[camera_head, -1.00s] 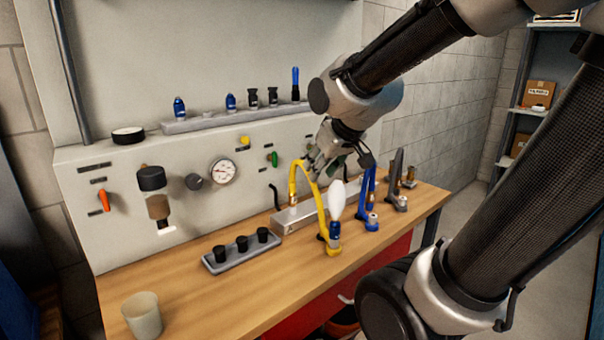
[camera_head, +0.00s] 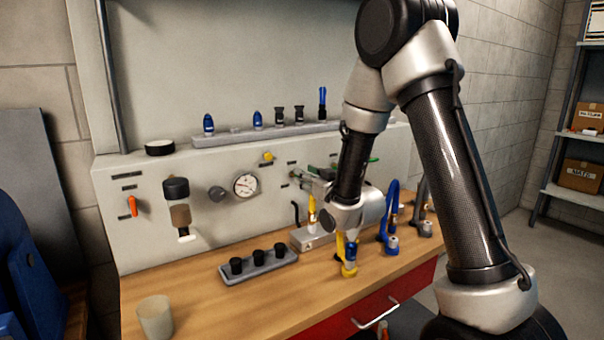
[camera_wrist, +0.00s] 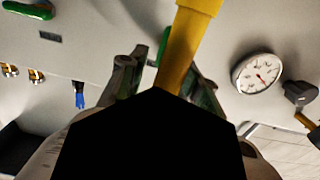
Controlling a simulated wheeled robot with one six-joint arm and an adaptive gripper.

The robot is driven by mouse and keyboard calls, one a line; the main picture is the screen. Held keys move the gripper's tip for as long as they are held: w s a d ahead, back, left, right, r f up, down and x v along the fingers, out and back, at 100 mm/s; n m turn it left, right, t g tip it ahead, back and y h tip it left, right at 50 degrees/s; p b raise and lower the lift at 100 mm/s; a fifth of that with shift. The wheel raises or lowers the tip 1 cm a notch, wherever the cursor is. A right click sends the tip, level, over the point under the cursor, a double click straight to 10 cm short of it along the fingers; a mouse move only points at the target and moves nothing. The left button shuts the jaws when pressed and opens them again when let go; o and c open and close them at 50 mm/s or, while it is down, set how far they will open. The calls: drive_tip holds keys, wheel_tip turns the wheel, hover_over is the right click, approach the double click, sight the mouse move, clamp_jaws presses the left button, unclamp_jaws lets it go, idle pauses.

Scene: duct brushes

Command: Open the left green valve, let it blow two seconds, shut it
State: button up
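My gripper (camera_head: 312,177) is at the panel right of the gauge, where it hides the left green valve in the head view. In the wrist view my gripper (camera_wrist: 165,78) shows two fingers apart. The left valve's green handle (camera_wrist: 163,46) lies beyond and between them, partly behind the yellow hose (camera_wrist: 188,40); I cannot tell whether they touch it. Another green handle (camera_wrist: 28,8) is at the top left.
The gauge (camera_head: 246,184) is left of my gripper. A blue hose (camera_head: 388,222) stands to the right on the bench. A grey tray (camera_head: 240,274) with black cups and a beaker (camera_head: 155,316) are on the left. The front left of the bench (camera_head: 215,310) is clear.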

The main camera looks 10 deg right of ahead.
drive_tip(key=shift+x, duration=2.25)
clamp_jaws()
drive_tip(key=shift+m, duration=0.3)
drive_tip(key=shift+w+d+f+m, duration=0.1)
drive_tip(key=shift+d+f+m, duration=0.25)
drive_tip(key=shift+m, duration=2.5)
drive_tip(key=shift+w+d+f+m, duration=0.1)
drive_tip(key=shift+d+f+m, duration=0.25)
drive_tip(key=shift+m, duration=2.55)
drive_tip(key=shift+w+d+f+m, duration=0.1)
drive_tip(key=shift+d+f+m, duration=0.25)
drive_tip(key=shift+m, duration=2.5)
